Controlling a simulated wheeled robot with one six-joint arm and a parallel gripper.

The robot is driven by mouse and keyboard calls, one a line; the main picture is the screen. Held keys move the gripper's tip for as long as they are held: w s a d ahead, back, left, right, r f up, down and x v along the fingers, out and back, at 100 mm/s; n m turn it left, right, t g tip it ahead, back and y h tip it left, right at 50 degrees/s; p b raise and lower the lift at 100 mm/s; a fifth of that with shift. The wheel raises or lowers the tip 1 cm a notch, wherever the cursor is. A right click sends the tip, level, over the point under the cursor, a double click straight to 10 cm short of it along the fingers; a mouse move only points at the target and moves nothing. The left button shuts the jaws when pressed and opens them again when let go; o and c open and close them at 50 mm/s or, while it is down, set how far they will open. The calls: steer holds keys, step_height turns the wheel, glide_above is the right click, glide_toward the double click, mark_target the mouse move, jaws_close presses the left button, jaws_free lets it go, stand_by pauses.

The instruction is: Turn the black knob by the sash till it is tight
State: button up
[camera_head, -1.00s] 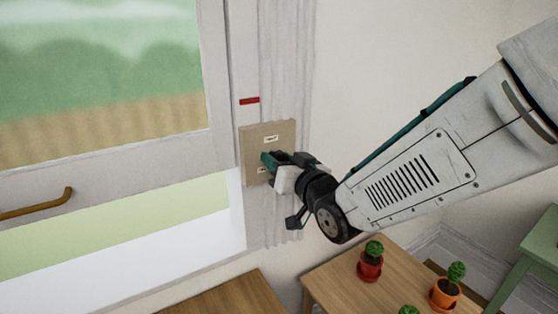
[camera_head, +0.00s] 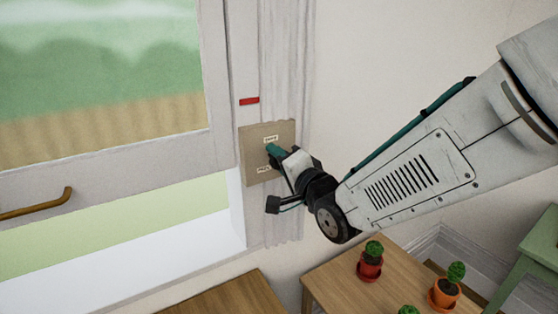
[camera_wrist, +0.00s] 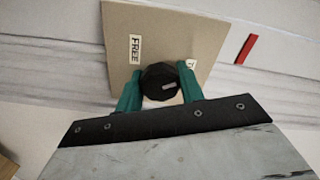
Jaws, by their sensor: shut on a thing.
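The plate also shows in the head view (camera_head: 252,143), on the frame beside the window sash (camera_head: 120,160). My gripper (camera_wrist: 160,88) is shut on the knob, with one green finger on each side. A label reading FREE (camera_wrist: 135,50) is on the plate; a second label (camera_wrist: 190,64) is partly hidden by a finger. In the head view my gripper (camera_head: 272,152) covers the knob.
A red strip (camera_head: 249,101) is on the frame above the plate. A brass handle (camera_head: 38,204) is on the sash, at left. Below stand a wooden table (camera_head: 335,285) with potted cacti (camera_head: 370,262) and a green stool (camera_head: 535,245).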

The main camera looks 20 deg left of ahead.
steer(key=m, duration=0.5)
steer(key=shift+m, duration=0.7)
steer(key=o, duration=1)
steer(key=shift+d, duration=0.1)
steer(key=v, duration=0.7)
steer(key=shift+s+d, duration=0.25)
